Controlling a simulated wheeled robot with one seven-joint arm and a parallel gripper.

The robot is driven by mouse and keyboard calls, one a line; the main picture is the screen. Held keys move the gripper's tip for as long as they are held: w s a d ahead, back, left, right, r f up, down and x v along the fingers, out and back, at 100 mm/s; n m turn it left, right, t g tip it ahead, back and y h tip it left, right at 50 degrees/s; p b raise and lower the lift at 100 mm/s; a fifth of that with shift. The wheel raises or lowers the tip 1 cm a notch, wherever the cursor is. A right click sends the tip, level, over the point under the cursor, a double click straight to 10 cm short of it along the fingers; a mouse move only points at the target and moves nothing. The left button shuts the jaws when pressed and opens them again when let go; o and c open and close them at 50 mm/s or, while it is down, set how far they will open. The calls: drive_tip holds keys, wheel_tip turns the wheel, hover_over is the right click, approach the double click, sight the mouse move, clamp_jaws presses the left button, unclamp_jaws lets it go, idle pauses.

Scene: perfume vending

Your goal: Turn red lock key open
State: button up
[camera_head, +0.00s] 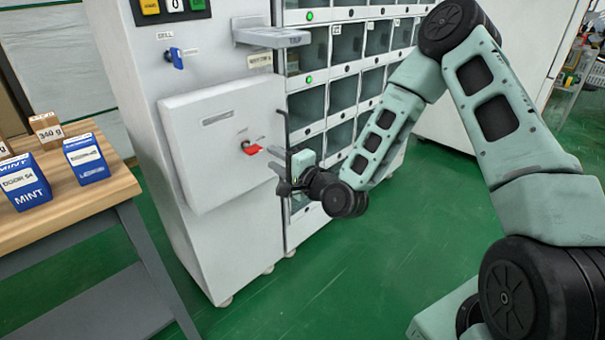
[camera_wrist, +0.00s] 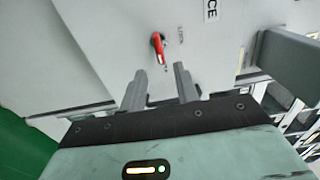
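The red lock key (camera_head: 251,149) sits on the front of a grey-white box panel (camera_head: 205,160) on the vending machine. In the wrist view the red key (camera_wrist: 159,48) is ahead of my gripper (camera_wrist: 159,78), roughly in line with the space between the fingers. In the head view my gripper (camera_head: 278,172) is to the right of the key and slightly below it, apart from it. The two fingers are spread with a gap and nothing between them. Small lettering beside the key is too blurred to read fully.
A grey bracket (camera_head: 272,37) juts from the machine above the key; a grey block (camera_wrist: 285,55) shows at right in the wrist view. A blue key (camera_head: 177,58) is higher on the machine. A wooden table (camera_head: 75,195) with boxes stands at left. Green floor in front is clear.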

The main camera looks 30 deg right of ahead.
drive_tip(key=p+v, duration=0.3)
drive_tip(key=v, duration=0.6)
drive_tip(key=shift+s+p, duration=0.25)
drive_tip(key=shift+p, duration=0.05)
drive_tip(key=shift+d, duration=0.1)
